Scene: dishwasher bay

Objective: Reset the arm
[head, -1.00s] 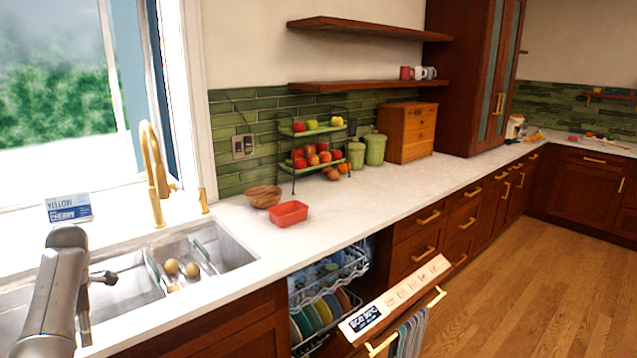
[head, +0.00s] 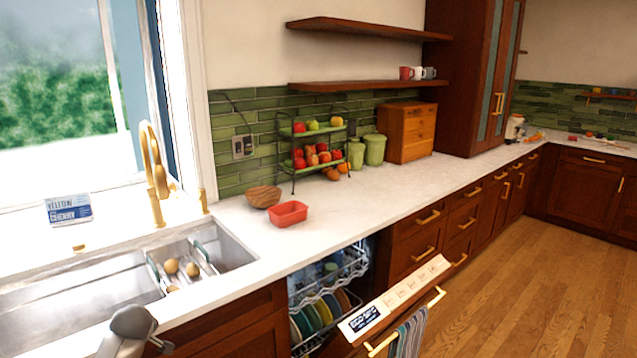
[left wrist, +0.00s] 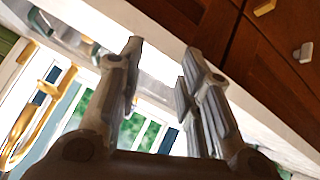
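A grey part of my left arm (head: 128,328) shows at the bottom left of the head view, in front of the counter edge by the sink. In the left wrist view my left gripper (left wrist: 160,70) has its two fingers apart with nothing between them. The counter edge, cabinet fronts and window appear beyond the fingers, tilted in that view. My right gripper is in neither view.
The sink (head: 232,252) holds a rack with several round brown items. The dishwasher door (head: 395,298) is partly open, with loaded racks (head: 322,305). A red container (head: 288,213) and wooden bowl (head: 263,196) stand on the counter. The wooden floor at right is clear.

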